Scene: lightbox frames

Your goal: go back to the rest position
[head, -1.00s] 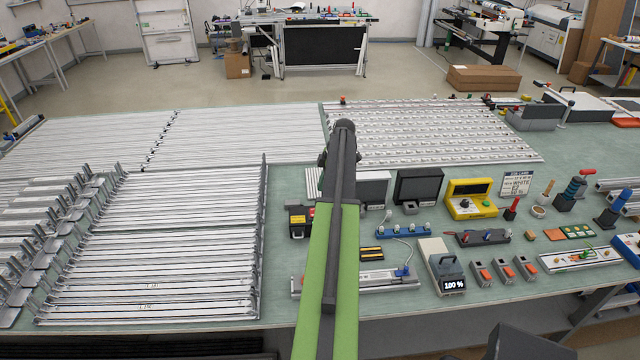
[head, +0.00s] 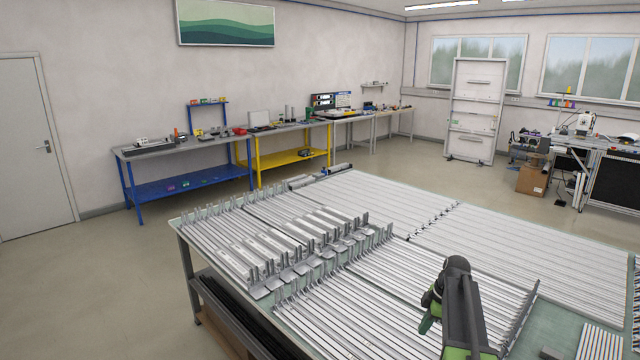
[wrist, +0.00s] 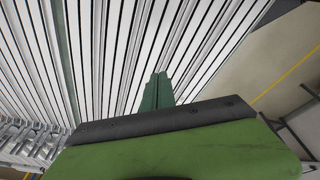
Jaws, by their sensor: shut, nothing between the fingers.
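My gripper (wrist: 158,80) shows in the wrist view as two dark green fingers close together, with nothing between them. It points over a panel of long light metal strips (wrist: 105,45); the gap to them cannot be judged. In the head view my dark and green arm is at the lower right, in front of the strip-covered table, and a green part of the gripper (head: 429,318) shows just left of it. Much of the gripper is hidden there by the arm.
The big table (head: 186,240) carries rows of metal strips (head: 520,245) and a line of upright brackets (head: 330,240). Open floor (head: 90,290) lies left of it. A blue bench (head: 190,180) and a yellow bench (head: 295,160) stand along the back wall, with a door (head: 35,145) at left.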

